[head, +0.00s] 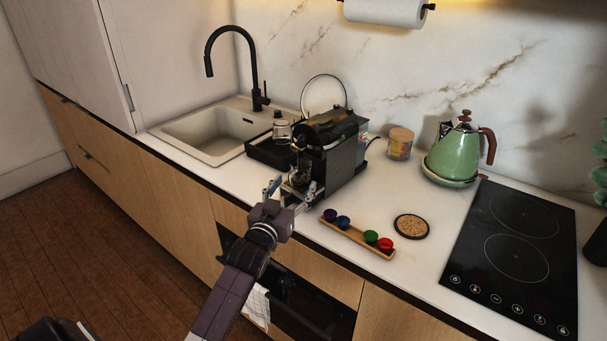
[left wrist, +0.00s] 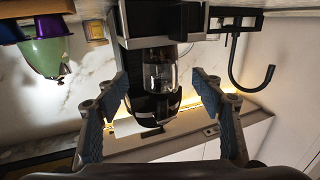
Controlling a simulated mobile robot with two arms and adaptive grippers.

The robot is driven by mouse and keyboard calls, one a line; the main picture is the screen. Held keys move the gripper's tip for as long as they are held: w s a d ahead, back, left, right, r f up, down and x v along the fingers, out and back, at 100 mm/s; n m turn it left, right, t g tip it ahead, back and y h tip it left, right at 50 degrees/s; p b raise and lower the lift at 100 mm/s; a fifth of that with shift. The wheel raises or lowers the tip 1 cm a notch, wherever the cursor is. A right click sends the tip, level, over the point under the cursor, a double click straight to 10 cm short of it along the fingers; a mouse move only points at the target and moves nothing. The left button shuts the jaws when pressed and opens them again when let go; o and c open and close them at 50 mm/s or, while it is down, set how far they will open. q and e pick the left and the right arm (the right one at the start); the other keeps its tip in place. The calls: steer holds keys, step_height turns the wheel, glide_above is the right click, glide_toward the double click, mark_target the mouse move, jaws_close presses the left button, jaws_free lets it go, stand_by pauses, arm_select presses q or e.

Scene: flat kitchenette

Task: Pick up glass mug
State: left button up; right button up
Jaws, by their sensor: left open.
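A clear glass mug (left wrist: 160,74) shows in the left wrist view at the front of the black coffee machine, between my finger pads in the picture. In the head view it is small and dark under the machine's spout, partly hidden by my gripper. My left gripper (head: 292,188) is open in front of the coffee machine (head: 340,150), with one finger on each side of the mug area. In the left wrist view the open fingers (left wrist: 163,112) spread wide with nothing held. I cannot tell whether they touch the mug. My right gripper is not in view.
Another clear glass (head: 282,132) stands by the black drying tray (head: 262,154). A wooden capsule holder (head: 357,235) with colored capsules lies right of my gripper. A round coaster (head: 411,226), lidded jar (head: 400,145), green kettle (head: 455,153) and black cooktop (head: 514,256) are farther right.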

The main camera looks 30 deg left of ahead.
mark_target(299, 177)
arm_select(q)
steer(key=shift+w+r, duration=0.25)
steer(key=shift+r, duration=0.05)
steer(key=shift+w+a+r+p, duration=0.1)
steer(key=shift+w+a+p, duration=0.05)
steer(key=shift+w+p, duration=0.3)
steer(key=x, duration=0.3)
steer(key=shift+w+a+f+p, duration=0.1)
steer(key=shift+w+f+p, duration=0.15)
steer(key=shift+w+p, duration=0.05)
steer(key=shift+w, duration=0.4)
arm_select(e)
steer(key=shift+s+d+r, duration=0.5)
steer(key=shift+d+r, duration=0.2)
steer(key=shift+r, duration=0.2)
arm_select(q)
steer(key=shift+a, duration=0.1)
steer(key=shift+c, duration=0.2)
steer(key=c, duration=1.3)
steer(key=shift+c, duration=0.2)
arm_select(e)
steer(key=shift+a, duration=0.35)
arm_select(q)
steer(key=shift+r, duration=0.25)
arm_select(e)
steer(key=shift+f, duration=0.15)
